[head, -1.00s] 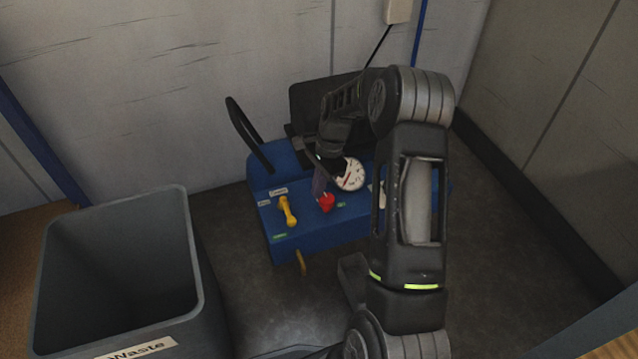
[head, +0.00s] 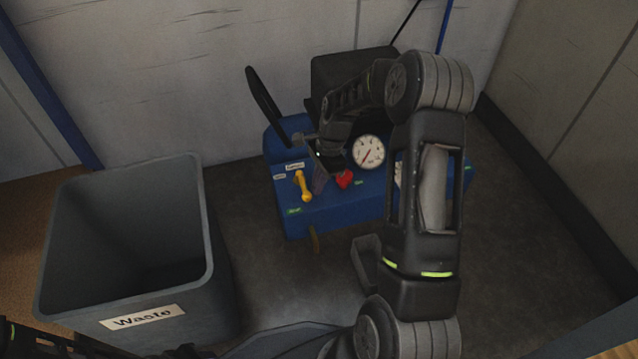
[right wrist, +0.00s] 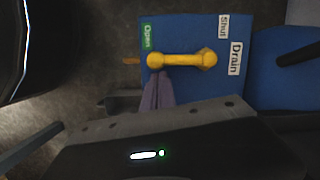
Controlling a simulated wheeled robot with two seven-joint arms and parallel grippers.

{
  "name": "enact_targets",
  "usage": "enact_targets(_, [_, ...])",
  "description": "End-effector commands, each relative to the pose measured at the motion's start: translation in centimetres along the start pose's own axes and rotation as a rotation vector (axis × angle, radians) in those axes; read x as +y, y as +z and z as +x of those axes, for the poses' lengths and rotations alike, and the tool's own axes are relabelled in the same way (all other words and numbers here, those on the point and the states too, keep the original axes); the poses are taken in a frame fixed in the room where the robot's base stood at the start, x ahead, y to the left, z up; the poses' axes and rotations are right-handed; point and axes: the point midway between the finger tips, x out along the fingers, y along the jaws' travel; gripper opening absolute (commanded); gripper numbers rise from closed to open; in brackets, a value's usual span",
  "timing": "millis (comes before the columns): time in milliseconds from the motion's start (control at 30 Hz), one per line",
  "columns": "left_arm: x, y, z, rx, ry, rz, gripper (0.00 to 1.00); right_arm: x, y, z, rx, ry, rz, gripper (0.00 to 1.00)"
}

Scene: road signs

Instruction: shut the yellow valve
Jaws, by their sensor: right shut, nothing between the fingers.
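The yellow valve handle (head: 303,187) is on the blue panel. It also shows in the right wrist view (right wrist: 182,60), with one end near the green "Open" label (right wrist: 147,37) and the other near the white "Shut" (right wrist: 223,27) and "Drain" (right wrist: 235,58) labels. My right gripper (head: 319,182) is shut and empty, just right of the handle in the head view. In the right wrist view its fingertips (right wrist: 158,78) are close below the handle's "Open" end; I cannot tell whether they touch. My left gripper is not in view.
A red valve (head: 344,179) and a round gauge (head: 368,152) sit right of the gripper on the blue unit (head: 340,211). A black bar handle (head: 265,104) rises at its back left. A grey waste bin (head: 205,215) stands to the left. Dark floor is clear between them.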

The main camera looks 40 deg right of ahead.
Motion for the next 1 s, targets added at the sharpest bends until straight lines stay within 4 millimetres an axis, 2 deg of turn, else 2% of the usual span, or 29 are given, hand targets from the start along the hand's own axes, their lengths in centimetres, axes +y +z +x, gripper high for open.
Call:
enact_targets(267, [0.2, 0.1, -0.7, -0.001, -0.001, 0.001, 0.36, 0.1, 0.4, -0.1, 0.0, -0.009, 0.044, 0.0])
enact_targets(467, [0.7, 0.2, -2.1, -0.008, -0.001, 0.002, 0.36, 0.3, 1.3, -0.1, 0.0, -0.029, 0.135, 0.0])
enact_targets(1000, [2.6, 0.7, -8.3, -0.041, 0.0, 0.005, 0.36, -0.2, 4.9, 0.5, 0.002, -0.136, 0.592, 0.0])
